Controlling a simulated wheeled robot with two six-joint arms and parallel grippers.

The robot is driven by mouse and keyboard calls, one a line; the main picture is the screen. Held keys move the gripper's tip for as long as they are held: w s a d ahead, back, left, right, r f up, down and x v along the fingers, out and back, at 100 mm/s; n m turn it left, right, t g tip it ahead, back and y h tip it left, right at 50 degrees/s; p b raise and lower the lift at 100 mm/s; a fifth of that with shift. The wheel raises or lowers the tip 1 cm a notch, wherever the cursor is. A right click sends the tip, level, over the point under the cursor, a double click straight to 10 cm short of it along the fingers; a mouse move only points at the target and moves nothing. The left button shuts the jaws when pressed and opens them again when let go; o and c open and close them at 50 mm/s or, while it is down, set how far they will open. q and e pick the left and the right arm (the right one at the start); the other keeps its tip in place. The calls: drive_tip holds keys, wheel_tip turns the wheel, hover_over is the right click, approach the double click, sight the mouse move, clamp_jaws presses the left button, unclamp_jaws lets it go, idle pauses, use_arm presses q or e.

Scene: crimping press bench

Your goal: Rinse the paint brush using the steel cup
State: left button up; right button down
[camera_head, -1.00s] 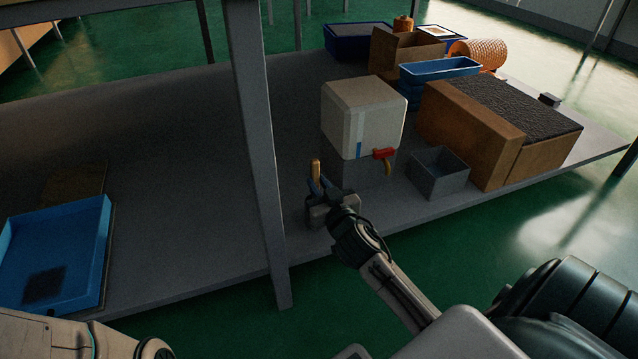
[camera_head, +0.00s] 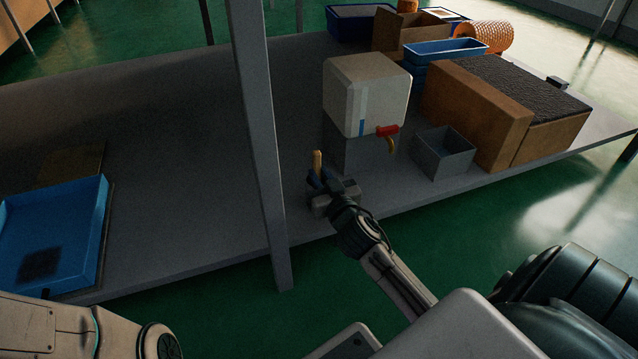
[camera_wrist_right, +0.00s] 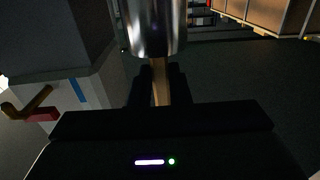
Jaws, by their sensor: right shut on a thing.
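My right gripper (camera_head: 322,184) is shut on the tan handle of the paint brush (camera_head: 317,161), which stands roughly upright above the bench. In the right wrist view the handle (camera_wrist_right: 160,82) runs between the fingers towards the shiny steel cup (camera_wrist_right: 152,32). The brush's bristle end is hidden by the cup, so I cannot tell how deep it is. In the head view the cup is not clear, because the gripper and a small grey object (camera_head: 318,208) crowd the same spot. My left arm shows at the lower left, but its gripper is out of the picture.
A white water tank (camera_head: 368,90) with a red-handled tap (camera_head: 388,131) stands on a grey block behind the gripper. A grey open bin (camera_head: 445,158) and brown box (camera_head: 478,115) are to its right. A metal post (camera_head: 258,140) rises left. A blue tray (camera_head: 75,215) lies far left.

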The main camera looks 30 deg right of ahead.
drive_tip(key=shift+a, duration=0.1)
drive_tip(key=shift+d, duration=0.7)
idle(1.4)
wheel_tip(320, 180, up, 9)
drive_tip(key=p, duration=0.9)
drive_tip(key=shift+r, duration=0.1)
idle(0.8)
